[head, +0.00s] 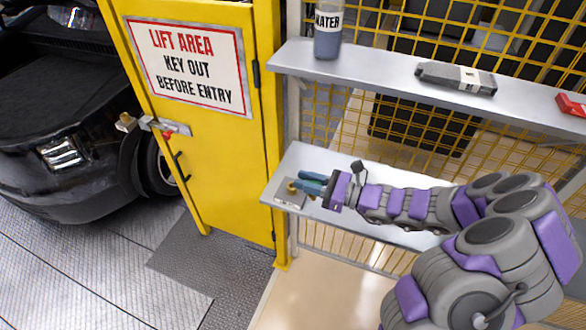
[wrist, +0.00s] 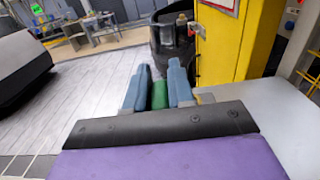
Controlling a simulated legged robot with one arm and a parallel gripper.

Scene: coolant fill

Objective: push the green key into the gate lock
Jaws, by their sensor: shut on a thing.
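The yellow gate (head: 190,165) stands left of my arm in the head view, and its edge shows in the wrist view (wrist: 228,50). The gate lock (head: 166,128) is a grey metal fitting with a red part and a brass-coloured block at its left end. My gripper (head: 308,182) is over the left end of the lower shelf, well right of the lock. In the wrist view its blue fingers (wrist: 160,92) are shut on the green key (wrist: 159,95), which is mostly hidden between them. In the head view I cannot make out the green key.
A grey plate (head: 291,196) with a brass-coloured part lies on the lower shelf (head: 300,155) at my fingertips; contact is unclear. The upper shelf (head: 385,68) holds a water bottle (head: 328,40), a grey tool (head: 456,78) and a red item (head: 571,104). A black car (head: 60,120) stands left.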

